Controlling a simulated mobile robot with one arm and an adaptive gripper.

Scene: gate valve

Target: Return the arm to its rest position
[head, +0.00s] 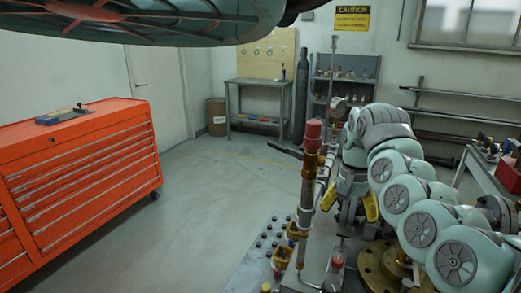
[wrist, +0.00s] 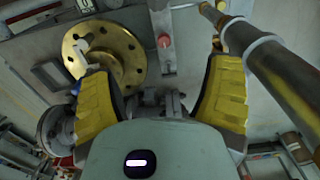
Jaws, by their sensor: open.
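My arm comes in from the lower right of the head view. My gripper (head: 358,207) hangs fingers-down just right of the upright pipe (head: 306,208), with yellow pads on its fingers. In the wrist view my gripper (wrist: 160,80) has its two fingers wide apart with nothing held between them. The pipe (wrist: 285,75) runs diagonally past the right finger. A brass flange (wrist: 126,48) shows beyond the left finger, which hides part of it. I cannot tell whether the right finger touches the pipe.
The pipe has a red top (head: 313,130) and a dark lever (head: 285,150). The brass flange (head: 372,262) lies below my arm. A red tool chest (head: 85,185) stands left, a workbench (head: 258,100) and shelf (head: 345,75) behind. The floor between is clear.

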